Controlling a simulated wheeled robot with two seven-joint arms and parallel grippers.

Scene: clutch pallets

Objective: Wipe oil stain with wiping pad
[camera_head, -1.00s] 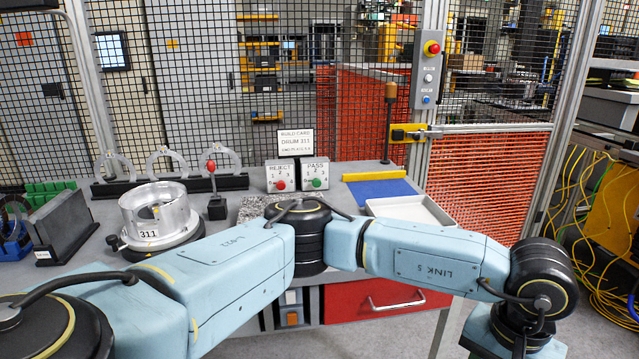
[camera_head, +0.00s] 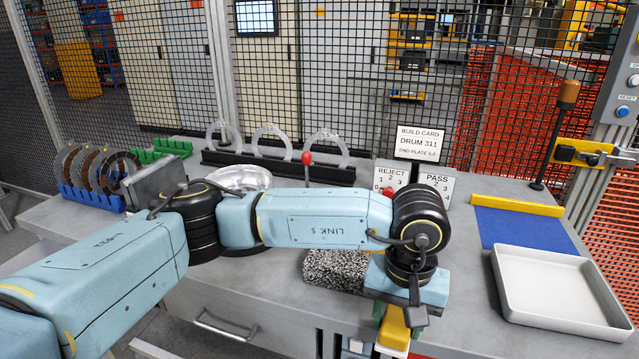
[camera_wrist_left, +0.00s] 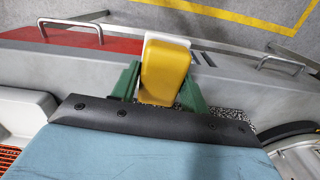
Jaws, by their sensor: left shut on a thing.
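My left gripper (camera_head: 400,318) points down at the table's front edge, with green fingers shut on a yellow block with a pale lower part, which looks like the wiping pad (camera_head: 394,330). The left wrist view shows the yellow pad (camera_wrist_left: 165,72) between the green fingers of the left gripper (camera_wrist_left: 158,85). A speckled grey block (camera_head: 335,270) lies on the table just left of the gripper, partly hidden by my arm. No oil stain can be made out. My right gripper is not in view.
A white tray (camera_head: 508,286) and a blue mat (camera_head: 525,232) with a yellow bar (camera_head: 517,205) are at the right. The build card (camera_head: 419,142) stands behind my wrist. A silver drum (camera_head: 240,177) is partly hidden behind my arm. Bare table (camera_head: 460,290) lies between gripper and tray.

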